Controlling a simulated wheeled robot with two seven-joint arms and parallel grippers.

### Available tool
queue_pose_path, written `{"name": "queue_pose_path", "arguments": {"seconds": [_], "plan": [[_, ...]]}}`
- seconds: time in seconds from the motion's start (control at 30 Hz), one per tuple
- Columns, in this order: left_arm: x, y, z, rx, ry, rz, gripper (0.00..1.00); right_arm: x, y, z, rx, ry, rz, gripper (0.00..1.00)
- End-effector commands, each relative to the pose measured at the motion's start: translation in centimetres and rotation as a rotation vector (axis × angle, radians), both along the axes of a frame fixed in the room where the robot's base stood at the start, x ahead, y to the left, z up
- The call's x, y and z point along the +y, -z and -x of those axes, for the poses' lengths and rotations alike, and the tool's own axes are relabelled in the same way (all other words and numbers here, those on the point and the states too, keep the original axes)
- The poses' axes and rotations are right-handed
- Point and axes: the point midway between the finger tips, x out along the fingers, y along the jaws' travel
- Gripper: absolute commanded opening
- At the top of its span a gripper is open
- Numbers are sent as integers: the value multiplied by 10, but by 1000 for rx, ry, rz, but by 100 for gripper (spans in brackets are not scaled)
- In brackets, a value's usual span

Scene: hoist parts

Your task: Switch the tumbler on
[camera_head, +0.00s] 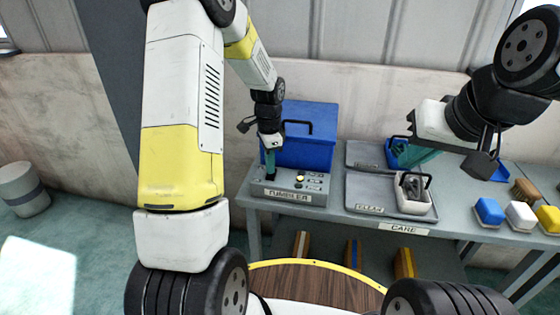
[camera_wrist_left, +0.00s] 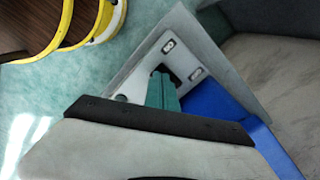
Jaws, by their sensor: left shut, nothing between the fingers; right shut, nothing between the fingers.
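The tumbler is a blue lidded box (camera_head: 312,125) with a black handle and a grey control panel (camera_head: 312,199) in front, labelled TUMBLER. My right gripper (camera_head: 408,157) is shut and empty above the trays.

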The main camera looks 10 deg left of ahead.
Motion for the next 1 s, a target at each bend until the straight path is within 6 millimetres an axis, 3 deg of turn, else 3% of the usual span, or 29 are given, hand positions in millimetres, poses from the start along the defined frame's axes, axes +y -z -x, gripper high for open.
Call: {"name": "queue_pose_path", "arguments": {"seconds": [0.6, 1.0], "plan": [[0, -50, 0, -2, -1, 0, 0, 0, 0, 0, 0, 0, 0, 0], [0, -54, 0, -1, -1, 0, 0, 0, 0, 0, 0, 0, 0, 0]]}}
